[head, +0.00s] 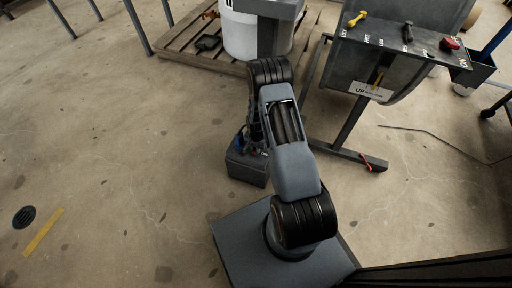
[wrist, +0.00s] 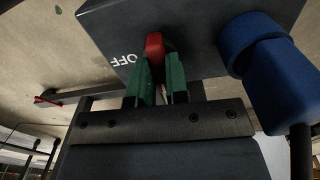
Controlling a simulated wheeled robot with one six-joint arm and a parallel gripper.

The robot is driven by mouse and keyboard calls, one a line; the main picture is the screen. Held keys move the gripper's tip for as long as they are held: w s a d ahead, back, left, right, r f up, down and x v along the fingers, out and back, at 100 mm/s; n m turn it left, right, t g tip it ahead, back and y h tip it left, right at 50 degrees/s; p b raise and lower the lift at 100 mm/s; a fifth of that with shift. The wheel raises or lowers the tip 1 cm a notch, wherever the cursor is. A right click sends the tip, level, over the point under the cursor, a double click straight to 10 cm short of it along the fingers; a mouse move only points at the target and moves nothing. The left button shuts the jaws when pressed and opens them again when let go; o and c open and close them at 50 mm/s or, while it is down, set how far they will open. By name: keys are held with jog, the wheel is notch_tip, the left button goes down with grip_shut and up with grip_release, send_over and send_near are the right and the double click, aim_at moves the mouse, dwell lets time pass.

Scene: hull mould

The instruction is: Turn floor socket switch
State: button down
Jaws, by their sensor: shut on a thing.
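The floor socket is a dark grey box (head: 247,170) on the floor beside my arm in the head view. Its face also fills the top of the wrist view (wrist: 195,25), with a white OFF label at its left. The red switch handle (wrist: 155,47) stands out from this face. My gripper (wrist: 161,78) has green finger pads, shut on the red switch handle, which points nearly straight up in the picture. A blue plug (wrist: 285,85) sits in the box to the right. In the head view my arm hides most of the gripper and the switch.
A grey stand (head: 355,150) with a labelled tool shelf (head: 385,42) is right of the box. A wooden pallet (head: 190,45) with a white drum (head: 240,35) is behind.

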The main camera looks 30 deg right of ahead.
jog(key=m, duration=0.8)
jog(key=shift+m, duration=0.3)
jog(key=m, duration=0.4)
jog(key=shift+m, duration=2.3)
jog(key=c, duration=1.3)
grip_release()
jog(key=shift+d, duration=0.1)
jog(key=shift+o, duration=0.9)
notch_tip(320, 180, up, 14)
jog(key=p, duration=0.4)
jog(key=shift+p, duration=0.35)
